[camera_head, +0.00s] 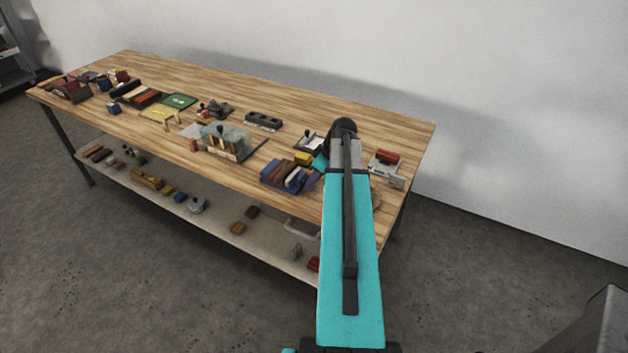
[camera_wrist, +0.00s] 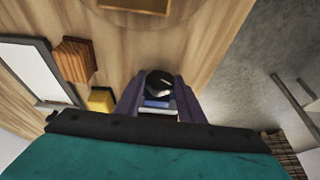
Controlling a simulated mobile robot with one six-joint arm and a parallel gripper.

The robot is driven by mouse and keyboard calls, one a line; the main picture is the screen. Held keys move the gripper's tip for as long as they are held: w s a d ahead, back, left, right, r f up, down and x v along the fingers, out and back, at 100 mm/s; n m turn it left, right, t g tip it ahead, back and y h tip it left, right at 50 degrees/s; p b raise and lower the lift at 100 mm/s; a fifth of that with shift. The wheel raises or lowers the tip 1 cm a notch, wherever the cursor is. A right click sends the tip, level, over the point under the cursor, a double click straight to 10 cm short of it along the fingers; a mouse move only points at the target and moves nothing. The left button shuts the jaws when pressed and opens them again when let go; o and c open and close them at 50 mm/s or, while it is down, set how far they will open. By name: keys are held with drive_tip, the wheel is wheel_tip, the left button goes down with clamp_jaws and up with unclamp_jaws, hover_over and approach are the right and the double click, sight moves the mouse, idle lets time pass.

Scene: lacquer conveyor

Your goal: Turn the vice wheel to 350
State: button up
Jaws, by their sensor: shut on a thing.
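My gripper (camera_wrist: 158,92) shows in the wrist view, with its two dark purple fingers shut on a small dark round part (camera_wrist: 156,78). This is probably the vice wheel, but its markings are too small to read. Pale and bluish parts show just below it between the fingers. I cannot read any wheel setting.
The wooden table (camera_head: 300,110) holds several tools and blocks. A blue holder (camera_head: 284,176) stands left of my arm, and a red-topped grey device (camera_head: 387,158) stands right of it. In the wrist view, a wooden block (camera_wrist: 74,60) and a yellow block (camera_wrist: 100,100) lie left of my fingers.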

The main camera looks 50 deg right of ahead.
drive_tip(key=shift+d+y, duration=0.1)
drive_tip(key=shift+y, duration=0.2)
drive_tip(key=shift+w+d+m+g+y+p, duration=0.1)
drive_tip(key=shift+d+m+g+y+p, duration=0.1)
drive_tip(key=shift+y, duration=0.4)
drive_tip(key=shift+w+d+m+g+y+p, duration=0.1)
drive_tip(key=shift+d+m+y+p, duration=0.1)
drive_tip(key=shift+y, duration=0.4)
drive_tip(key=shift+f+y, duration=0.15)
drive_tip(key=shift+y, duration=0.95)
drive_tip(key=o, duration=1)
drive_tip(key=shift+o, duration=0.2)
drive_tip(key=shift+s+a, duration=0.15)
